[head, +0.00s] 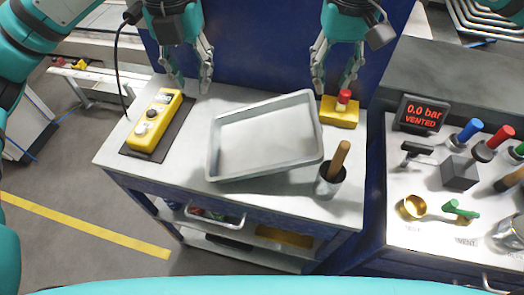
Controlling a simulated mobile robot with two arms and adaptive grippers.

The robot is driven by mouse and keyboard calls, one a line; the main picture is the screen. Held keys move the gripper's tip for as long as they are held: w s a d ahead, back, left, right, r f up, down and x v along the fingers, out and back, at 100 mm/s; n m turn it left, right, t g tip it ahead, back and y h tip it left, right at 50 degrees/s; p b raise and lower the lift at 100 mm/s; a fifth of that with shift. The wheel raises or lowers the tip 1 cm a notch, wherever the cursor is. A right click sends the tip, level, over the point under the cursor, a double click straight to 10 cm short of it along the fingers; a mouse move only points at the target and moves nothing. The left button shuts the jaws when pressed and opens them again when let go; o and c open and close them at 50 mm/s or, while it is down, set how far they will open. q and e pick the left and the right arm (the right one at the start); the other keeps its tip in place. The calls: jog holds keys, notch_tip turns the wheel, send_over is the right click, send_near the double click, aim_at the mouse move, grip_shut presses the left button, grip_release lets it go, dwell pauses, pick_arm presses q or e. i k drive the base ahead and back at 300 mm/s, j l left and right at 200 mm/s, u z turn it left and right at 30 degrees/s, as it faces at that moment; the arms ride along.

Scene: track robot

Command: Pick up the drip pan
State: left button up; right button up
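The drip pan (213,150) is a shallow grey rectangular tray with a raised rim. It sits at an angle on the white top of the workbench and looks empty. My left gripper (192,88) hangs above the back of the bench, behind and left of the pan, with its fingers apart and nothing between them. My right gripper (332,90) hangs behind the pan's right corner, close to the yellow stop-button box in the picture. Its fingers are also apart and hold nothing. Neither gripper visibly touches the pan.
A yellow pendant (153,120) lies on a dark mat left of the pan. A yellow box with a red button (340,112) stands at the back right. A second bench with a "VENTED" display (421,115) is further right.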

aim_at(283, 133)
jog(key=k, duration=1.5)
